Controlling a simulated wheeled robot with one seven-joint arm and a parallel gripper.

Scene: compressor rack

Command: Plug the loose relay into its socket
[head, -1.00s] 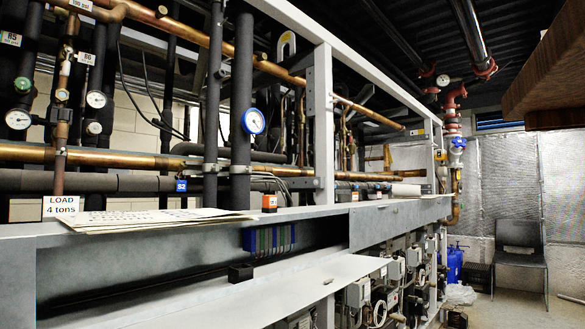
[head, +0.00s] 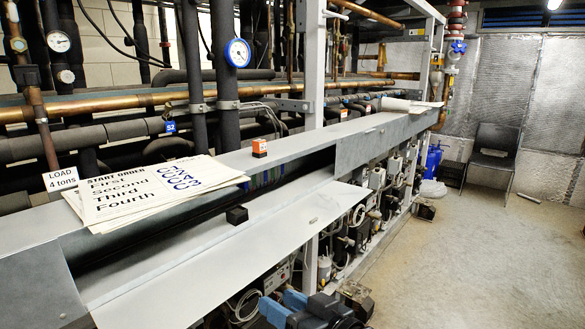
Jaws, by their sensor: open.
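A small orange block with a dark base and pale marking (head: 259,147) stands on the rack's upper ledge; it looks like the loose relay. A small black block (head: 237,215) sits lower, at the inner edge of the lowered grey panel; it may be the socket, but its top is too small to read. Nothing is plugged into the black block. Blue and dark parts of my arm show at the bottom edge, well below and right of both blocks. My gripper's fingers cannot be made out.
Printed cards (head: 150,190) lie on the ledge at left, overhanging the trough. A blue-grey terminal row (head: 268,176) is partly hidden under the ledge. The lowered panel (head: 200,262) is mostly bare. Pipes and gauges stand behind. Floor (head: 470,260) at right is open; a chair (head: 493,150) stands far back.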

